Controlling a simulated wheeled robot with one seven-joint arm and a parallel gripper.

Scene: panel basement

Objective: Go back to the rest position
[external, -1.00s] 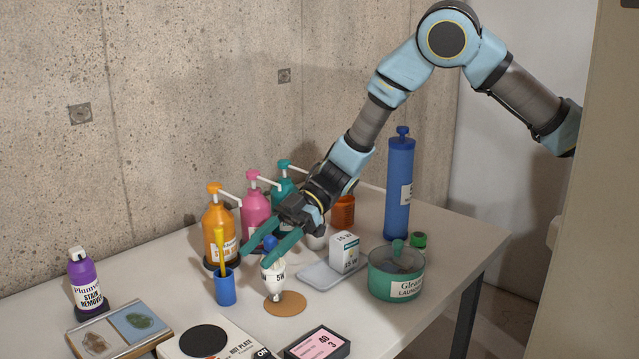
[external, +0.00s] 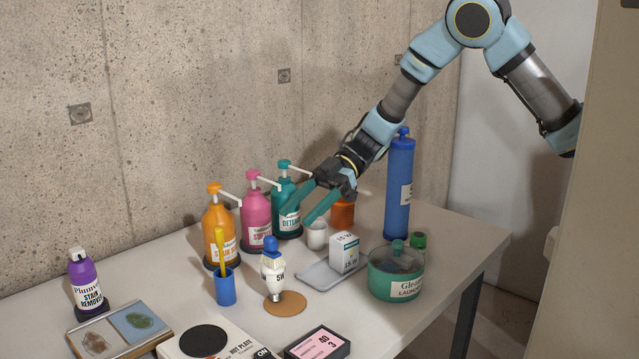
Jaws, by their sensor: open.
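My gripper (external: 296,220) is open and empty, with its two teal fingers pointing down and left. In this view the fingers overlap the teal pump bottle (external: 284,192) and hang above the white cup (external: 316,236). I cannot tell whether they touch anything. A white bulb with a blue top (external: 273,272) stands upright at the edge of a round cork mat (external: 287,304), below and left of the gripper and apart from it.
An orange pump bottle (external: 218,228), a pink one (external: 255,215) and a tall blue cylinder (external: 399,190) stand around the arm. A blue cup (external: 225,289), a small white box (external: 344,252) on a tray (external: 318,277) and a green pot (external: 396,272) are nearer. Free room lies above the table.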

